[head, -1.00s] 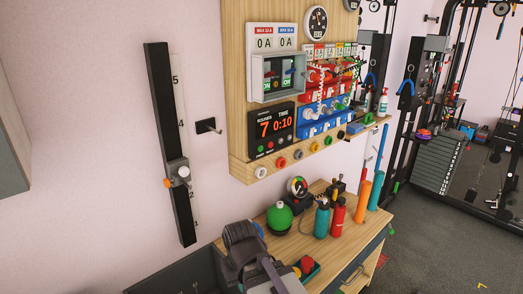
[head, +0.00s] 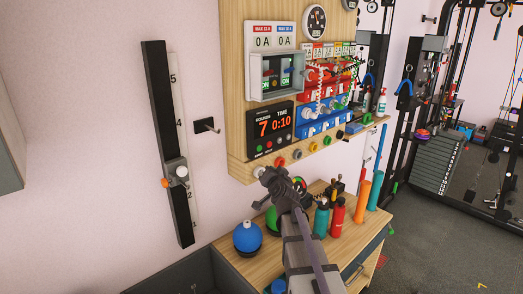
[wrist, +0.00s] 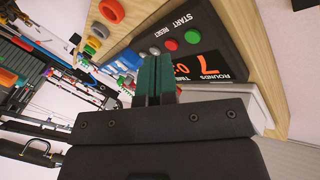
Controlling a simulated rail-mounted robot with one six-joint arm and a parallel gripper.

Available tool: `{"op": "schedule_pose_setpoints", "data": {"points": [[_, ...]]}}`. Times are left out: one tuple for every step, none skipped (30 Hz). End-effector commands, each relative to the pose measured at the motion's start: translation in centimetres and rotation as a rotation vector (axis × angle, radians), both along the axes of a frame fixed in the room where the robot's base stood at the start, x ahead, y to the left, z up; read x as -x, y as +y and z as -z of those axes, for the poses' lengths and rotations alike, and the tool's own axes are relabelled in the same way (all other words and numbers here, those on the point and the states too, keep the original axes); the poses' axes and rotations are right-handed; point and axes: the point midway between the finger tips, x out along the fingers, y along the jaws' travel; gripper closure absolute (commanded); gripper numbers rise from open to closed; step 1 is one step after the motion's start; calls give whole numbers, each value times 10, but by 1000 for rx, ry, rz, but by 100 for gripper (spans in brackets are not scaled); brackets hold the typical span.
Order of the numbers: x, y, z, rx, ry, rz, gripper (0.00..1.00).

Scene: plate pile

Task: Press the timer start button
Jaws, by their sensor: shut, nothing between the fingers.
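The timer (head: 271,126) is a black box on the wooden board, showing a red 7 under ROUNDS and 0:10 under TIME. In the wrist view, the green start button (wrist: 192,37) sits beside the word START. The red reset button (wrist: 171,44) is next to it, beside RESET. My gripper (head: 266,178) is below the timer, in front of the board's lower edge. In the wrist view my gripper (wrist: 155,62) shows dark green fingers shut together and empty. Their tips appear near the red button and a small grey one; I cannot tell the gap.
Large knobs in red (wrist: 112,10), orange, green and grey line the board's lower ledge. Below is a wooden bench (head: 230,248) with a blue round-topped object (head: 247,237), a red bottle (head: 337,217) and teal bottles. A black slider rail (head: 168,145) hangs on the left wall.

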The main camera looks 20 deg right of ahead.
Motion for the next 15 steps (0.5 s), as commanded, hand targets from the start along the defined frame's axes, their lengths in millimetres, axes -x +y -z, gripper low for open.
{"op": "schedule_pose_setpoints", "data": {"points": [[-4,-11,-12,-4,-70,58,100],[-4,-17,-19,-5,-113,95,100],[-2,-25,-27,-4,-162,141,100],[0,-30,-31,-2,-191,172,100],[2,-34,-35,1,-216,196,100],[5,-38,-39,5,-240,223,100],[6,-40,-42,9,-253,237,100],[7,-42,-43,13,-262,248,100],[8,-43,-44,19,-267,256,100],[8,-43,-45,23,-269,258,100],[8,-43,-45,25,-269,258,100],[8,-43,-45,26,-268,257,100],[8,-43,-45,26,-267,257,100],[8,-43,-45,26,-267,257,100],[8,-43,-45,26,-267,257,100]]}}
